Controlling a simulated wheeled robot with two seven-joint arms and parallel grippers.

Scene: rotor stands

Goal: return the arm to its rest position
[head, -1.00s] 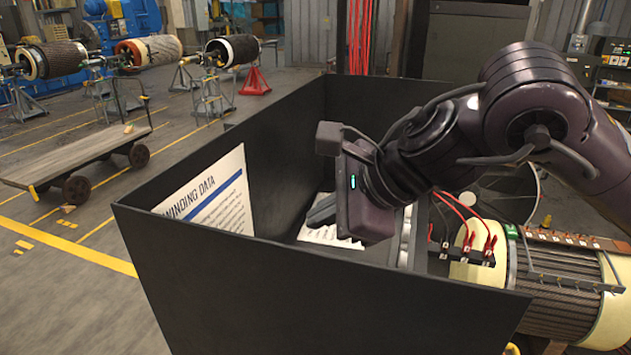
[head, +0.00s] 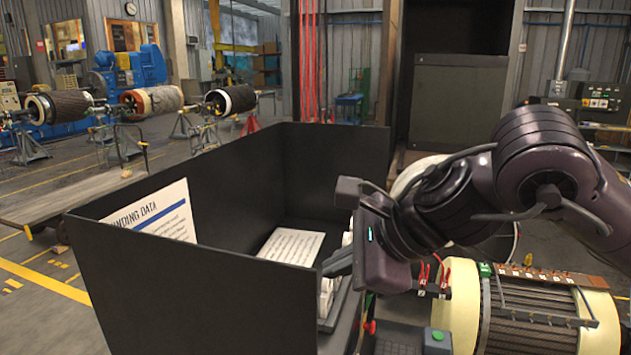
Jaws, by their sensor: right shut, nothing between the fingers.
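My right arm comes in from the right side of the head view. Its gripper (head: 338,262) is shut and empty, with the fingers pointing left over the right part of the black box (head: 195,290). The gripper body hides part of the box's right side. A white printed sheet (head: 291,246) lies inside the box, left of the fingers and apart from them in the picture. My left gripper is not in view.
A "WINDING DATA" sheet (head: 160,215) is on the box's left wall. A wound rotor (head: 530,320) with cream ends sits below my right forearm, near red clips (head: 433,278). Several rotors on stands (head: 152,102) and a flat cart (head: 75,197) are at the left. Open floor lies left of the box.

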